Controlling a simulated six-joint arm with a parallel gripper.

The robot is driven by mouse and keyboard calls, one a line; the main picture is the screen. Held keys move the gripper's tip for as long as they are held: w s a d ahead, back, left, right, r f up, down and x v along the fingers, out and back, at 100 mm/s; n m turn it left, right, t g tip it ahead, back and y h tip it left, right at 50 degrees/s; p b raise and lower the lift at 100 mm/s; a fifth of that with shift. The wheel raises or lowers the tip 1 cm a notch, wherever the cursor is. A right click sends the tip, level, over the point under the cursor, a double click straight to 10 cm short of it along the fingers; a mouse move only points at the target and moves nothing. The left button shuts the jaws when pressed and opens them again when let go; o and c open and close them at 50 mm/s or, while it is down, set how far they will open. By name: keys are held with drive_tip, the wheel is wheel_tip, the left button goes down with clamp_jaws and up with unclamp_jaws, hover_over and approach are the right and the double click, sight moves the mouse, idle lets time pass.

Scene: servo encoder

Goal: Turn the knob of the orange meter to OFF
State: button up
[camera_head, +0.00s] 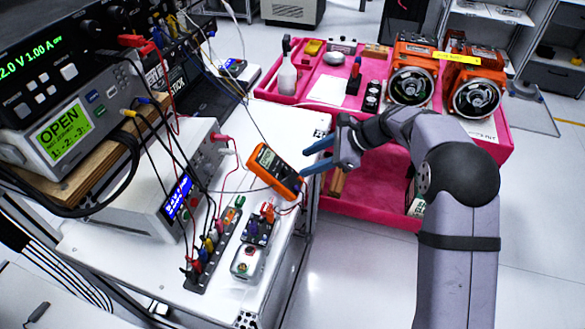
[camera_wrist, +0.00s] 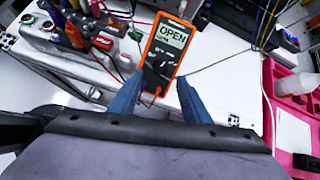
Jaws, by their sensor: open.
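The orange meter (camera_head: 275,171) stands near the right edge of the white bench, beside the bench instruments. Its display and dark knob face toward my gripper. In the wrist view the meter (camera_wrist: 166,52) is upright, its display reads OPEN, and its round knob (camera_wrist: 160,67) is visible below the display. The knob's exact setting is too small to read. My gripper (camera_head: 305,158) is open, with its blue fingers just right of the meter in the head view. In the wrist view the two fingers (camera_wrist: 158,98) are spread, one on each side of the meter's lower part. I cannot tell whether they touch it.
A terminal strip (camera_head: 213,250) and a small box with a button (camera_head: 246,262) sit on the bench left of the meter. Cables run across the bench around the meter. A pink cart (camera_head: 330,98) with orange-framed motors (camera_head: 411,86) stands to the right.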

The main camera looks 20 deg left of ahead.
sight(288, 171)
drive_tip(key=shift+p+x, duration=1.1)
drive_tip(key=shift+x, duration=2.6)
drive_tip(key=c, duration=1)
